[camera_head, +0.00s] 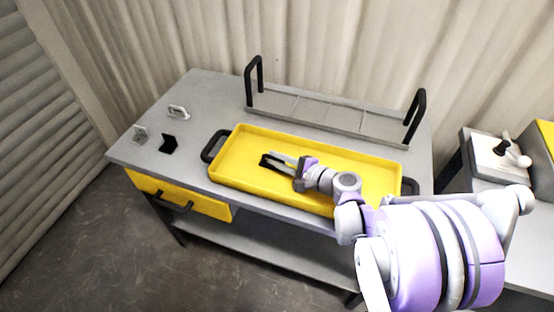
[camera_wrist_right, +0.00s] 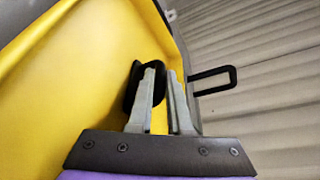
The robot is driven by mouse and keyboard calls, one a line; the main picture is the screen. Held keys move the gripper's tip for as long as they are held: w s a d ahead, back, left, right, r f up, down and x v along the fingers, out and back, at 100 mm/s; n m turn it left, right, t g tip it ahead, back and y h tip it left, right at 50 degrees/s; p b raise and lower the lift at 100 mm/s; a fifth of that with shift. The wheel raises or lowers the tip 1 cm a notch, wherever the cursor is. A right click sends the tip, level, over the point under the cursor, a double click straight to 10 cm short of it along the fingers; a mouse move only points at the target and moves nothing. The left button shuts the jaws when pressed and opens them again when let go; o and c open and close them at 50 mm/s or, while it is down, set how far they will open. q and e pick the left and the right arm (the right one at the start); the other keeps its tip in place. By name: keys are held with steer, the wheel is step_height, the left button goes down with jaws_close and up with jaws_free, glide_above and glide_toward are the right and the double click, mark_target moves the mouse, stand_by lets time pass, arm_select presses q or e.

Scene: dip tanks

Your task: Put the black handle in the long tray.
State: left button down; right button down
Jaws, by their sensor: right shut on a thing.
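A black handle (camera_head: 268,161) is at the fingertips of my right gripper (camera_head: 279,162), over the yellow tray. In the right wrist view the black handle (camera_wrist_right: 131,88) shows as a dark loop at the fingers (camera_wrist_right: 163,82), partly hidden by the left finger. My right gripper is shut on it. I cannot tell whether the handle touches the tray floor. The long yellow tray (camera_head: 232,170) lies on the grey table, with a black grip at each end. It fills the left of the wrist view (camera_wrist_right: 60,80). My left gripper is not in view.
A grey divided rack (camera_head: 310,108) with two tall black end handles stands behind the yellow tray. A light handle (camera_head: 178,112), a small grey piece (camera_head: 140,133) and a black angled piece (camera_head: 168,144) lie on the table (camera_head: 205,92) at left. Another bench (camera_head: 493,158) stands at right.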

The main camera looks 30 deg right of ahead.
steer(key=shift+f, duration=0.15)
steer(key=c, duration=0.8)
jaws_free()
steer(key=shift+c, duration=0.2)
steer(key=shift+s+d+r, duration=0.1)
steer(key=shift+s+r, duration=0.1)
steer(key=shift+r, duration=0.1)
steer(key=p+v, duration=0.1)
steer(key=v, duration=1)
steer(key=shift+s+d, duration=0.1)
steer(key=shift+s, duration=0.15)
